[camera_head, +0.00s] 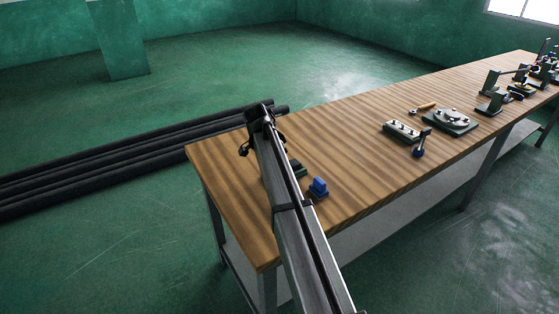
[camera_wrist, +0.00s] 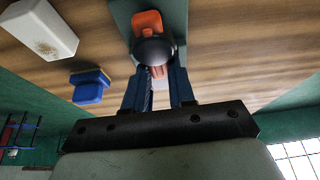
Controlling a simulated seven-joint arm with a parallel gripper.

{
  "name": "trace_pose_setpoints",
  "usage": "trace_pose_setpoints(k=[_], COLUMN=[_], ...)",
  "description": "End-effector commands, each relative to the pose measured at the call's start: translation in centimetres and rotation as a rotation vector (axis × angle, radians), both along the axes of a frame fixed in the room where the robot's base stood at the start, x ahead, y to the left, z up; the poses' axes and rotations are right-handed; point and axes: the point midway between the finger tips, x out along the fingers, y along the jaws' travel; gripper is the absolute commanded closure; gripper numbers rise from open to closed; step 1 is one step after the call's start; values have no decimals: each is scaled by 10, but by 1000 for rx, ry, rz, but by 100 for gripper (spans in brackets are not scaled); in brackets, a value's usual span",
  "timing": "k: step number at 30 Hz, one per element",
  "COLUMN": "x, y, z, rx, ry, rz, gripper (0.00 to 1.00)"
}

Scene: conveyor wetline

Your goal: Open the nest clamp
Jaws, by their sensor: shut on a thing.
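In the wrist view, my gripper (camera_wrist: 159,78) has its two blue fingers closed about a round dark knob (camera_wrist: 153,49), which I take to be the handle end of the nest clamp. An orange part (camera_wrist: 148,21) shows just beyond the knob, over a dark grey-green plate (camera_wrist: 122,14). The knob hides the part between it and the plate, so I cannot tell the clamp's position. In the head view my arm covers the near end of the bench, and the clamp and my fingertips cannot be made out.
A blue block (camera_head: 318,187) sits on the wooden bench (camera_head: 350,130), right of my arm. A pale block (camera_wrist: 40,28) lies left of the plate in the wrist view. Farther along the bench are a pale fixture (camera_head: 402,131), a round fixture (camera_head: 449,121) and a blue-knobbed lever (camera_head: 419,152).

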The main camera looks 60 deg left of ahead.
Motion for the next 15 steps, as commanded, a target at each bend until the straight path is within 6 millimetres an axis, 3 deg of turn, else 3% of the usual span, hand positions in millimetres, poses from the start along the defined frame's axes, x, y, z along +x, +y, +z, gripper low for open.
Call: trace_pose_setpoints(k=[15], x=[-2], y=[8], z=[0], rx=[1], ry=[-1], rz=[362], gripper=[100])
